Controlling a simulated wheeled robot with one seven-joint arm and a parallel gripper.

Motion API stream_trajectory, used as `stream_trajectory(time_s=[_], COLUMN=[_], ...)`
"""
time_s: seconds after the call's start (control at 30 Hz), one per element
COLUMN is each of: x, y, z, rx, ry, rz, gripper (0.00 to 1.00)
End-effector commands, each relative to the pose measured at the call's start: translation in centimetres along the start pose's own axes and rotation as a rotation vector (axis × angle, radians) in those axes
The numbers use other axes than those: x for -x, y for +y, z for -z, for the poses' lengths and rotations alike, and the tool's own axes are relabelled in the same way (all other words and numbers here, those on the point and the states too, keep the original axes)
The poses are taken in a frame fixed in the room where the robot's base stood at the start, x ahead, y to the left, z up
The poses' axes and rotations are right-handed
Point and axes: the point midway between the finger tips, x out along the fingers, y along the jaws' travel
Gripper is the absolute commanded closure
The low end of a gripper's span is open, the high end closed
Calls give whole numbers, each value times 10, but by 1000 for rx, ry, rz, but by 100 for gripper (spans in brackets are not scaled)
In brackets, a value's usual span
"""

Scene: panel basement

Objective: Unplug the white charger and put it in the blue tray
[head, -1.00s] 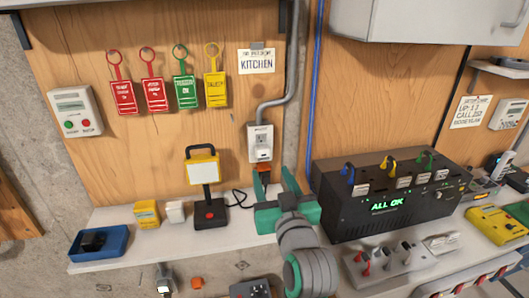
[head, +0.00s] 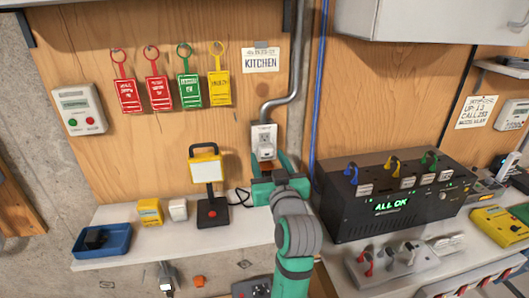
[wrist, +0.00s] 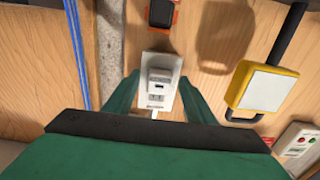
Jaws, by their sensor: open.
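A white wall outlet (head: 262,134) is on the wooden panel below the grey conduit. A white block at its lower part (head: 266,155), which looks like the white charger, is plugged in; it also shows in the wrist view (wrist: 158,92). My gripper (head: 267,168) is open just in front of the outlet, its green fingers (wrist: 158,80) one on each side of the white block. I cannot tell whether they touch it. The blue tray (head: 118,243) sits at the shelf's left end with a dark object in it.
A yellow lamp (head: 205,172) stands left of my gripper; a white cube (head: 178,209) and yellow box (head: 149,212) stand near the tray. A black box (head: 385,205) is close on the right. An orange-and-black fitting (wrist: 162,14) is by the outlet.

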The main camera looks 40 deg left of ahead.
Motion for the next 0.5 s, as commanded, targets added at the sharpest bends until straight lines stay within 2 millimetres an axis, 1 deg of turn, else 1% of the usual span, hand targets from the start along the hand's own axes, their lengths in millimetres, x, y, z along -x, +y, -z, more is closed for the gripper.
stream_trajectory(time_s=[0.1,0.2,0.5], x=[-8,-12,-14], y=[1,-1,-2], z=[0,0,0], rx=[0,0,0], ry=[0,0,1], rz=[-1,1,3], gripper=[50,50,50])
